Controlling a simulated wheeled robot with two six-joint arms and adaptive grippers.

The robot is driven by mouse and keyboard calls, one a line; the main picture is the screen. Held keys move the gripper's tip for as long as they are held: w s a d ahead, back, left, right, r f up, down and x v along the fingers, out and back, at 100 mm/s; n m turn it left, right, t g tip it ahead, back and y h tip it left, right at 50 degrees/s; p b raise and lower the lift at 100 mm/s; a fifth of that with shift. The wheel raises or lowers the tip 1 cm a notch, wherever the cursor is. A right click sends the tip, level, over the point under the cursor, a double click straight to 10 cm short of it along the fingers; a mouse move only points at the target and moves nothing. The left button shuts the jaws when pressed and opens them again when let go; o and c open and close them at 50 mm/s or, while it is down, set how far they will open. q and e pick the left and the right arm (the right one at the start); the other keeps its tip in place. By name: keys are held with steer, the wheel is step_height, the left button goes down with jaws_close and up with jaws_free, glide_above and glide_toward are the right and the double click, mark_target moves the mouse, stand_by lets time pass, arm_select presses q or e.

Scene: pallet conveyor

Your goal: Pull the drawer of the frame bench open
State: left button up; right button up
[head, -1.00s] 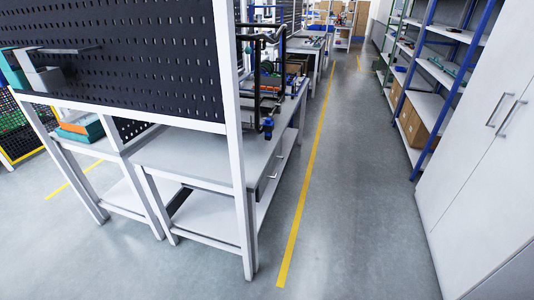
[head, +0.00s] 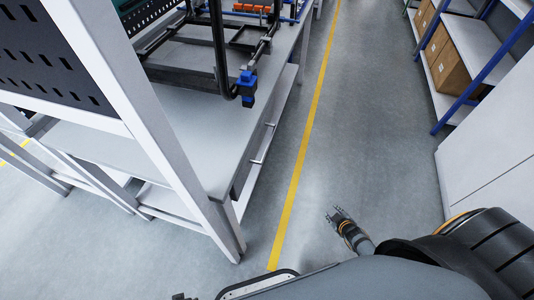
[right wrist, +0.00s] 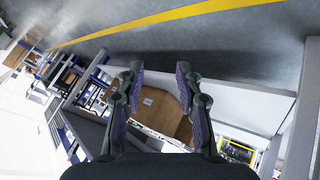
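The frame bench (head: 205,140) stands at the left in the head view, with a grey top and white legs. Its drawer (head: 246,178) sits under the top on the aisle side and looks shut. A slim bar handle (head: 261,150) shows on the drawer front. My right gripper (head: 335,217) is over the aisle floor, right of the drawer and apart from it. In the right wrist view its two fingers (right wrist: 160,95) are spread with nothing held between them. A small dark piece at the bottom edge of the head view may be my left gripper (head: 180,297); its state is unclear.
A black frame (head: 220,60) with a blue clamp (head: 246,88) stands on the bench top. A yellow line (head: 305,140) runs along the clear aisle floor. A blue shelf rack (head: 475,75) with cardboard boxes (head: 450,65) and a white cabinet (head: 490,165) bound the right side.

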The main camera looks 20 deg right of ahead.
steer(key=w+r+n+t+y+b, duration=0.1)
steer(key=w+r+n+t+b, duration=0.2)
steer(key=w, duration=0.6)
arm_select(q)
steer(key=w+d+f+b, duration=0.3)
steer(key=w+b, duration=0.3)
arm_select(e)
steer(key=n+t+y+b, duration=0.6)
steer(key=n+y+b, duration=0.3)
steer(key=n+y, duration=0.45)
glide_toward(268, 143)
steer(key=n+h, duration=0.2)
steer(key=shift+g, duration=0.3)
steer(key=x, duration=0.6)
steer(key=p+x, duration=0.1)
steer(key=x, duration=0.2)
steer(key=shift+a+r, duration=0.35)
steer(key=shift+r, duration=0.05)
arm_select(q)
step_height(268, 143, up, 8)
steer(key=w+d+t+h, duration=0.1)
steer(key=w+d, duration=0.1)
steer(key=shift+w+d, duration=0.15)
steer(key=shift+w, duration=0.15)
arm_select(e)
jaws_close()
